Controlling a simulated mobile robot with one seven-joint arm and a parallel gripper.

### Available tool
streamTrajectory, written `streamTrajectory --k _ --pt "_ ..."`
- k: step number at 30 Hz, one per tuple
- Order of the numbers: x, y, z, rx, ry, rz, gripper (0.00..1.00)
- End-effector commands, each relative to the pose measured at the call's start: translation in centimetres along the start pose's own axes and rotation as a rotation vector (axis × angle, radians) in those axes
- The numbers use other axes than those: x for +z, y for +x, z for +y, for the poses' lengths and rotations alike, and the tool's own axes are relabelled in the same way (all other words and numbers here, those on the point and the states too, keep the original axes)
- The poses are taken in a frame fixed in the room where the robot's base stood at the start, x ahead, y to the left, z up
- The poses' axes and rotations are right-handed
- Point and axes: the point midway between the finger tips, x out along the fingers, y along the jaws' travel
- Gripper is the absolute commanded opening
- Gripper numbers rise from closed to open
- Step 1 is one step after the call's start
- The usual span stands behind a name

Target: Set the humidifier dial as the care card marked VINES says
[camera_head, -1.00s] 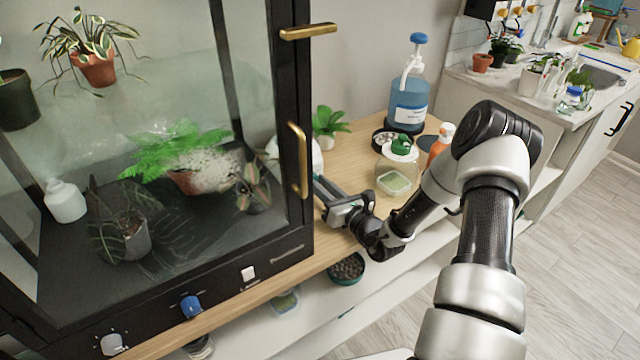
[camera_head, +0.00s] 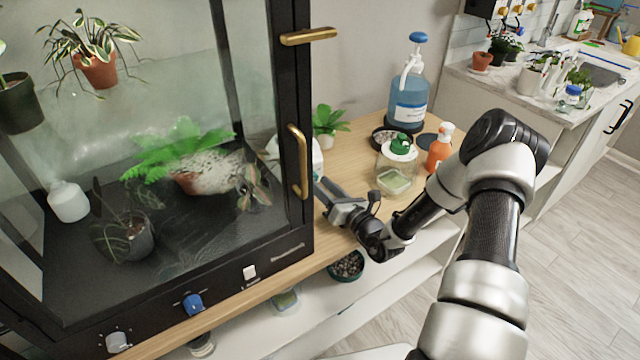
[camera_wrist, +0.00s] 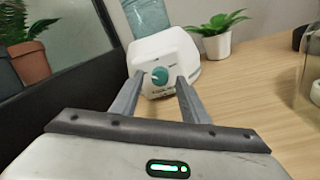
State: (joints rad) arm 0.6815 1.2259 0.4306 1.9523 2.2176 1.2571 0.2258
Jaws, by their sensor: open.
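The humidifier (camera_wrist: 165,48) is a white rounded body with a clear bluish tank on top and a teal dial (camera_wrist: 160,76) on its front face, seen in the wrist view. In the head view only a white part of the humidifier (camera_head: 316,157) shows behind the cabinet's edge. My gripper (camera_wrist: 151,84) is open, with its two fingers pointing at the humidifier, one on each side of the dial in the picture. I cannot tell whether they touch it. The dial's markings are too small to read. No care card marked VINES is readable in these views.
A glass plant cabinet (camera_head: 293,90) with brass handles stands left of my gripper. A small potted plant (camera_head: 326,122), a glass jar (camera_head: 396,168), an orange bottle (camera_head: 440,147) and a blue pump bottle (camera_head: 408,98) stand on the wooden top. Bare wood lies right of the humidifier.

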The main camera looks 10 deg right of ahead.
Motion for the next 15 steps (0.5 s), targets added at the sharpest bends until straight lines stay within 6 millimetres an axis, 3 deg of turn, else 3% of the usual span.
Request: streamTrajectory --k 5,15 --pt "0.1 -3.0 -0.1 -0.005 0.002 0.001 0.41" --pt "0.1 -11.3 -0.1 -0.005 0.003 0.000 0.41"
